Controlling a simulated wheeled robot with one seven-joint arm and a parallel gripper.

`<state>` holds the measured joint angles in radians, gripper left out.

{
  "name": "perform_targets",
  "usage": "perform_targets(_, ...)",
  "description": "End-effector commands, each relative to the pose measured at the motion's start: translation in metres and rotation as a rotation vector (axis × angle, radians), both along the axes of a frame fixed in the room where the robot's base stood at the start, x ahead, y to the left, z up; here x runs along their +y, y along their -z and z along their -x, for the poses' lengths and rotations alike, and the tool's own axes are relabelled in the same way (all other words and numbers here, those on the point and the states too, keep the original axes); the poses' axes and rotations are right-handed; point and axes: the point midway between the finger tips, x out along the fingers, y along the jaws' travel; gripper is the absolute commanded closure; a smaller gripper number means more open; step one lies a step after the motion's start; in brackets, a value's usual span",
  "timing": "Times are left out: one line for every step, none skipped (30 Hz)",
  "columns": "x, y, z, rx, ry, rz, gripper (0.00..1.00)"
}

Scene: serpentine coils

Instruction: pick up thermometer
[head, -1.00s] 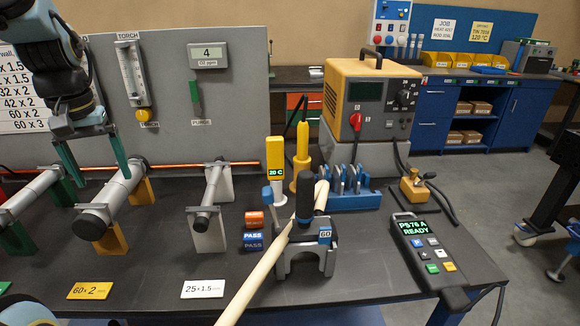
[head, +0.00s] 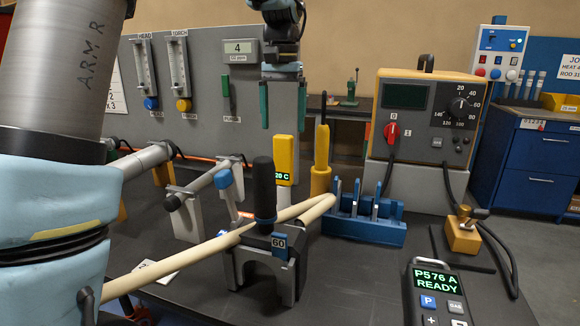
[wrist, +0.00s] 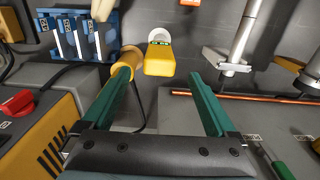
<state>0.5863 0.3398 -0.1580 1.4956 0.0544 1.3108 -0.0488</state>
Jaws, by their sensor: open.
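The thermometer (head: 285,154) is a yellow upright body with a small dark display reading 20 C. It stands on the bench in front of the grey panel. In the wrist view the thermometer (wrist: 159,60) is seen from above, with a pale round part at its far end. My gripper (head: 283,105) is open and empty, with green fingers pointing down above the thermometer in the head view. In the wrist view my gripper (wrist: 160,76) has the thermometer ahead, between the fingertip lines and a little nearer the left finger.
A yellow torch-like tool (head: 321,160) stands close to the right of the thermometer. A blue rack (head: 365,229) and an orange power unit (head: 428,105) stand farther right. A clamp stand (head: 268,245) holding a pale curved tube (head: 205,247) is in front.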

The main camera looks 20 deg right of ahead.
Motion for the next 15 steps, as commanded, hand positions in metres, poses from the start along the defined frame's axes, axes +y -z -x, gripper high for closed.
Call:
perform_targets(0.001, 0.009, 0.001, 0.004, 0.0, -0.003, 0.07)
perform_targets(0.001, 0.014, 0.001, 0.003, 0.0, -0.003, 0.07)
perform_targets(0.001, 0.02, 0.001, 0.004, 0.0, -0.003, 0.07)
perform_targets(0.0, 0.023, 0.0, 0.002, 0.0, -0.002, 0.07)
perform_targets(0.0, 0.027, 0.0, 0.002, 0.0, -0.002, 0.07)
perform_targets(0.0, 0.031, 0.0, 0.002, 0.0, -0.002, 0.07)
perform_targets(0.0, 0.033, 0.0, 0.001, 0.0, -0.001, 0.07)
perform_targets(0.0, 0.034, 0.0, 0.0, 0.0, 0.0, 0.07)
perform_targets(0.0, 0.036, 0.0, 0.001, 0.0, -0.001, 0.07)
perform_targets(0.0, 0.038, 0.0, 0.001, 0.0, -0.001, 0.07)
perform_targets(0.0, 0.04, 0.0, 0.002, 0.0, -0.001, 0.07)
perform_targets(-0.001, 0.044, 0.0, 0.002, 0.0, -0.002, 0.07)
perform_targets(-0.001, 0.048, 0.0, 0.003, 0.0, -0.003, 0.07)
perform_targets(-0.002, 0.052, 0.0, 0.004, 0.0, -0.002, 0.07)
perform_targets(-0.002, 0.058, -0.001, 0.004, 0.0, -0.003, 0.07)
